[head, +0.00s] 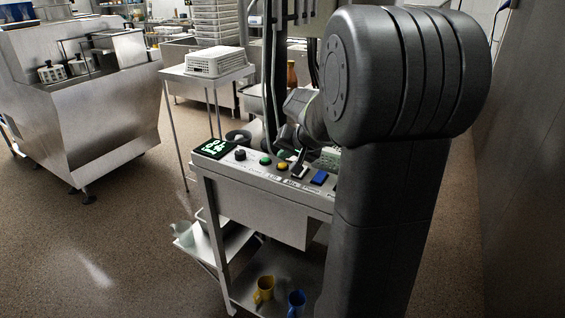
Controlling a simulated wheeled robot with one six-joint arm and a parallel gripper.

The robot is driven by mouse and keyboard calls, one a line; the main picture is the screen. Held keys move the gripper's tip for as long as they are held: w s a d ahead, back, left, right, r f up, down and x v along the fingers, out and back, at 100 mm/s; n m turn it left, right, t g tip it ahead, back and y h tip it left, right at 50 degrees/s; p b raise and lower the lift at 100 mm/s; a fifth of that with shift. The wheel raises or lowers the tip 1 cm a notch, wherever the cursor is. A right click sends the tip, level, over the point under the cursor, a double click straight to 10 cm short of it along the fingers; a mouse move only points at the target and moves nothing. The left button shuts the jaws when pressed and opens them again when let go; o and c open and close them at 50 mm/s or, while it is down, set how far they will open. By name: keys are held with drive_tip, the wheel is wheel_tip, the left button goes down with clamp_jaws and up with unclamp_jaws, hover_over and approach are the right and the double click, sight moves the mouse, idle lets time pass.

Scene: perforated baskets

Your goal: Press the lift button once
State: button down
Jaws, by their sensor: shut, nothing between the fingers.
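A steel control panel (225,166) on a stand carries a lit display (213,148), a black knob (240,154), a green button (265,160), a yellow button (283,167) and a blue button (319,177). Small labels run along the panel's front edge; one near the green and yellow buttons seems to read "Lift", but it is too small to be sure. My arm hides the panel's right end.
White perforated baskets (211,62) stand on a steel table behind the panel. A yellow mug (264,289) and a blue mug (297,302) stand on the shelf below. A steel machine (95,110) stands left; the floor between is clear.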

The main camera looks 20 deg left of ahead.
sight(285, 167)
drive_tip(key=shift+r, duration=0.1)
wheel_tip(285, 167, up, 5)
drive_tip(key=p, duration=0.3)
drive_tip(key=shift+p, duration=0.3)
idle(0.8)
